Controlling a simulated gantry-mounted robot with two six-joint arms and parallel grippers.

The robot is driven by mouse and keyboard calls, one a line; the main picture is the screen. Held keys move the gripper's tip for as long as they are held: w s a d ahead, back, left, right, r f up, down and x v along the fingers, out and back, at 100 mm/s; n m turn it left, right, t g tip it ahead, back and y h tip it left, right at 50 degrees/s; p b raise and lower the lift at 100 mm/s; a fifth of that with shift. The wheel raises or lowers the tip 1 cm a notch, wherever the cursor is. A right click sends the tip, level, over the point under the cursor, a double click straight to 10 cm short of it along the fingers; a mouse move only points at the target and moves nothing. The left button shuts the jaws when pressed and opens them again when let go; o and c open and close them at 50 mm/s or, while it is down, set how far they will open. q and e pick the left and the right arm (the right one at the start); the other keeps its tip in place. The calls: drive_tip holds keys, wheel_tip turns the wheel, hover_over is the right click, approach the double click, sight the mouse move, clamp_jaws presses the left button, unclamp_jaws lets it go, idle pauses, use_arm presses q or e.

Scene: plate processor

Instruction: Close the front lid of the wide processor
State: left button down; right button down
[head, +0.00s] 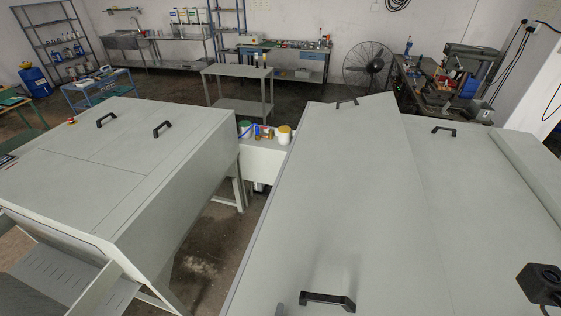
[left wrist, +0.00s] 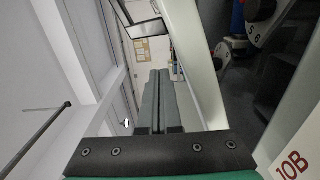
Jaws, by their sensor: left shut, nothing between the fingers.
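The wide processor (head: 470,215) fills the right half of the head view. Its left-hand top panel, the front lid (head: 345,190), bears two black handles, one near the bottom edge (head: 328,300) and one at the far end (head: 347,103). The panel's far right corner stands a little above the adjoining top, so it looks slightly tilted. Contact with the lid cannot be told. My right gripper is not clearly visible.
A second grey processor (head: 120,160) with two black handles stands at the left. Between the machines is a floor gap (head: 215,240), with small containers on a ledge (head: 265,147) behind. Benches, a fan (head: 367,63) and a drill press (head: 470,65) stand farther back.

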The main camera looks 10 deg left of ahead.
use_arm(q)
drive_tip(key=f, duration=0.1)
drive_tip(key=d+f+b, duration=0.1)
drive_tip(key=f+b, duration=0.1)
drive_tip(key=shift+s+d, duration=0.1)
drive_tip(key=shift+d, duration=0.2)
drive_tip(key=shift+s+r, duration=0.25)
drive_tip(key=s+r+p, duration=0.1)
drive_tip(key=s+p, duration=0.1)
drive_tip(key=s, duration=0.1)
drive_tip(key=s+a+r+p, duration=0.1)
drive_tip(key=s+p, duration=0.2)
drive_tip(key=s, duration=0.1)
drive_tip(key=s+r+p, duration=0.1)
drive_tip(key=s+p, duration=0.1)
drive_tip(key=s, duration=0.1)
drive_tip(key=shift+s+a+r, duration=0.2)
drive_tip(key=shift+s+r, duration=0.15)
drive_tip(key=shift+s+a+p, duration=0.1)
drive_tip(key=shift+s+p, duration=0.2)
drive_tip(key=shift+s, duration=0.1)
